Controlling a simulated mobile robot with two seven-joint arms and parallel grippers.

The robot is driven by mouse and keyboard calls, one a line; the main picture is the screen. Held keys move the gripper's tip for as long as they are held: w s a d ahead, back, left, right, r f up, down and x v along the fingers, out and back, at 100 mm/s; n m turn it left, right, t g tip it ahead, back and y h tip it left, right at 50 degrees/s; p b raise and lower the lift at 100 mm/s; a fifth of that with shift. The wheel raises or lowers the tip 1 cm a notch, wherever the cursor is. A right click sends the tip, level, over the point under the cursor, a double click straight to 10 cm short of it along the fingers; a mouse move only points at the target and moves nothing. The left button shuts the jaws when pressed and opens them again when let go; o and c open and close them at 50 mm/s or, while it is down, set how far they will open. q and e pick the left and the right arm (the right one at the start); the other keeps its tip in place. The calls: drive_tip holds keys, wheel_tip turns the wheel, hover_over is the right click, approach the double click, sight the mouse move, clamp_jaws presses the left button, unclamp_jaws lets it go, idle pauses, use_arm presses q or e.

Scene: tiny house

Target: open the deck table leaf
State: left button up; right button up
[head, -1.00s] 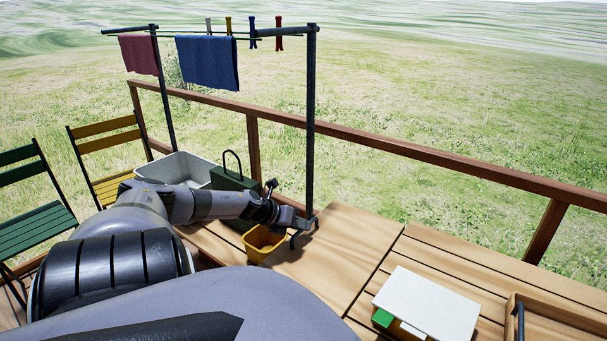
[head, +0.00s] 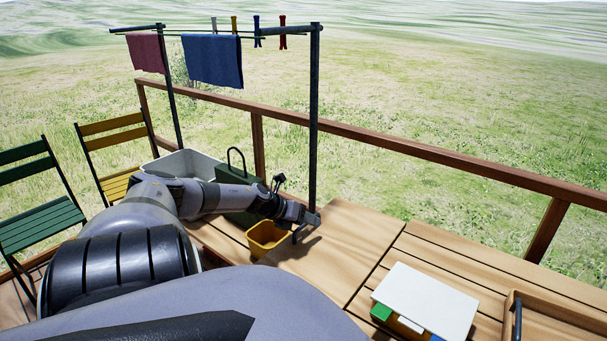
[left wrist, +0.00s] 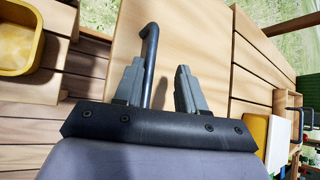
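The deck table leaf (head: 335,235) is a smooth wooden panel beside the slatted table top (head: 455,262) in the head view. It looks about level with it; I cannot tell any slight tilt. My left gripper (head: 304,226) is over the leaf's far left part, near the dark post. In the left wrist view the leaf (left wrist: 205,40) fills the middle. A dark bar handle (left wrist: 150,55) stands on it. My left gripper (left wrist: 160,66) is open, with the handle between its fingers, close to the left finger. A gap shows to the right finger. My right gripper is out of view.
A yellow bin (head: 267,238) stands just left of the leaf, near my gripper. A green box (head: 238,182) and a grey tub (head: 180,163) are behind it. A dark post (head: 314,120) rises beside the gripper. A white board (head: 425,300) and a tray (head: 550,315) are at right.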

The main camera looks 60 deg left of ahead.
use_arm(q)
drive_tip(key=shift+a, duration=0.15)
drive_tip(key=shift+s+r, duration=0.1)
drive_tip(key=shift+s+r+p, duration=0.25)
drive_tip(key=shift+s+p, duration=0.1)
drive_tip(key=shift+p, duration=0.05)
drive_tip(key=p+v, duration=0.3)
drive_tip(key=v, duration=0.1)
drive_tip(key=shift+r, duration=0.1)
drive_tip(key=shift+p+v, duration=0.7)
drive_tip(key=shift+v, duration=0.25)
